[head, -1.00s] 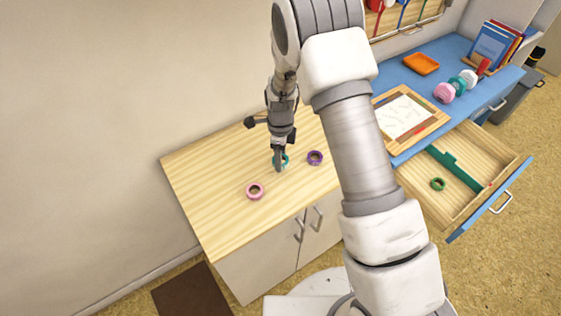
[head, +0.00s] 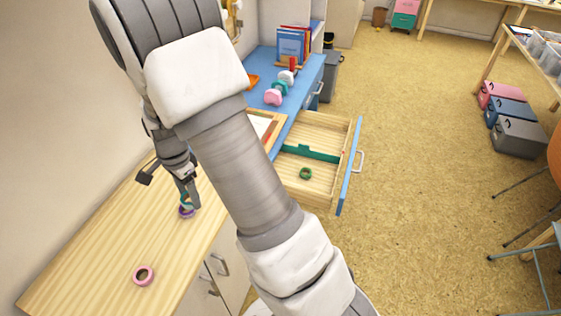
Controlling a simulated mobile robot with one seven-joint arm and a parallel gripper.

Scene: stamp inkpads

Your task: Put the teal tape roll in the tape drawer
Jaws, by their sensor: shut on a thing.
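The teal tape roll (head: 183,200) is mostly hidden by my gripper (head: 187,202), which is shut on it. It overlaps the purple tape roll (head: 186,212) in the picture. I cannot tell the exact gap between the two. The open wooden drawer (head: 325,184) with a blue front stands to the right, beyond my arm. Inside it a green divider (head: 311,153) crosses the drawer, and a green tape roll (head: 305,173) lies in the nearer part.
A pink tape roll (head: 143,276) lies on the wooden counter (head: 90,262). Pink, teal and white items (head: 279,88) and books (head: 292,44) stand on the blue desk (head: 313,70) behind the drawer. The floor right of the drawer is clear.

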